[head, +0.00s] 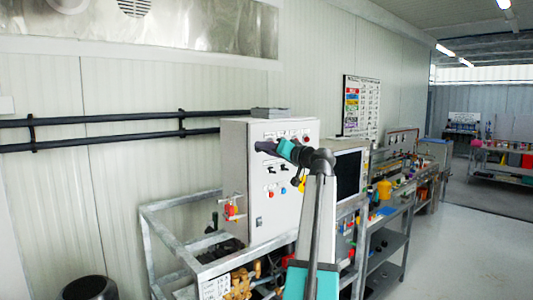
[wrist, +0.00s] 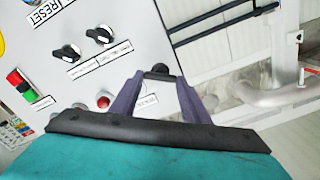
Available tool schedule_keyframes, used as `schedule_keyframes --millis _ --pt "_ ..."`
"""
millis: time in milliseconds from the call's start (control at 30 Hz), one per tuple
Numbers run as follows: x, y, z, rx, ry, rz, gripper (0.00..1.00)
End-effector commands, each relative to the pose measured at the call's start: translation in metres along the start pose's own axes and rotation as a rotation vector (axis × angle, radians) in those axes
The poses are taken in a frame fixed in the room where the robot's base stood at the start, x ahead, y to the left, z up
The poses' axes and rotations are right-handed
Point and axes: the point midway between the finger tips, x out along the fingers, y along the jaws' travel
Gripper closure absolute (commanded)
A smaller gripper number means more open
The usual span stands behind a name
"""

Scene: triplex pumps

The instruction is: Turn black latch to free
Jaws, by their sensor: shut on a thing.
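The black latch (wrist: 157,72) is a small dark knob near the edge of the light grey control cabinet (head: 262,205). In the wrist view it lies between the two purple-grey fingertips of my gripper (wrist: 160,77). My gripper is shut on it. In the head view my gripper (head: 266,147) reaches the upper part of the cabinet's front, and the latch is hidden there. I cannot tell the latch's exact turn angle.
Two black rotary switches (wrist: 84,44) and a red button (wrist: 103,101) sit on the panel beside my gripper. A metal frame (head: 170,240) surrounds the cabinet. Dark pipes (head: 110,128) run along the wall. The floor at the right (head: 450,250) is clear.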

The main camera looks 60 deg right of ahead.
Motion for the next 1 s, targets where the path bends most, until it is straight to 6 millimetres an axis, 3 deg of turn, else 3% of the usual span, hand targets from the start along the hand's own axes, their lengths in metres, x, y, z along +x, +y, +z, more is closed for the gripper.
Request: schedule_keyframes --millis 1000 --pt "-0.0005 0.0023 -0.0016 0.886 0.003 -0.001 0.80"
